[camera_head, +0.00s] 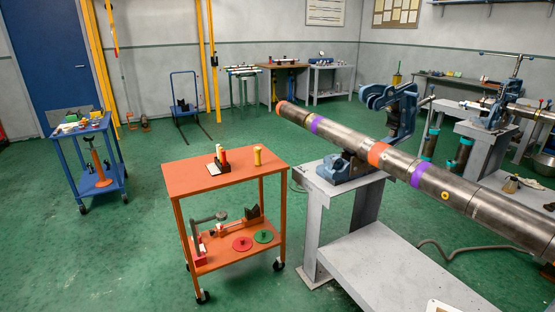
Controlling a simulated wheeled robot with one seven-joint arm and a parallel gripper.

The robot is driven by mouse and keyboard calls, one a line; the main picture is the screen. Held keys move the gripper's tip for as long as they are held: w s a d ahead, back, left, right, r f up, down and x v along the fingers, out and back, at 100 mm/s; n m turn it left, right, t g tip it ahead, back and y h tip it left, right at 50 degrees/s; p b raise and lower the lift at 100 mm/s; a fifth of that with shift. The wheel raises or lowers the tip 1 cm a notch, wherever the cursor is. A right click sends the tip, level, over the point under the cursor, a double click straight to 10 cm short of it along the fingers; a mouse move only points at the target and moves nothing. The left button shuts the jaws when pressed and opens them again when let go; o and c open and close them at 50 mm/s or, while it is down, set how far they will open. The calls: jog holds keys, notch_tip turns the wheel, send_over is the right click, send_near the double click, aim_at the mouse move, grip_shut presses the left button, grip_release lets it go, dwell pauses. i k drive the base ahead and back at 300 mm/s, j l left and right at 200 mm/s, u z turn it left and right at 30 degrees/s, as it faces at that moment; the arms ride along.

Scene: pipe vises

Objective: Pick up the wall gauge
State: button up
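I cannot tell for sure which thing is the wall gauge. My gripper is not in view.
The cart's lower shelf holds a red disc (242,243), a green disc (264,236) and tools. A blue cart (72,131) stands at left. The pipe's free end overhangs toward the orange cart. Green floor (110,250) is clear left of the orange cart.

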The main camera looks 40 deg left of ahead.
aim_at(258, 150)
jog(key=u, duration=1.65)
jog(key=i+j, duration=0.35)
jog(key=i, duration=0.2)
jog(key=i+j, duration=0.3)
jog(key=i, duration=0.25)
jog(key=i+j+z, duration=0.1)
jog(key=i+j, duration=0.25)
jog(key=i, duration=0.15)
jog(key=i+j, duration=0.4)
jog(key=i, duration=0.15)
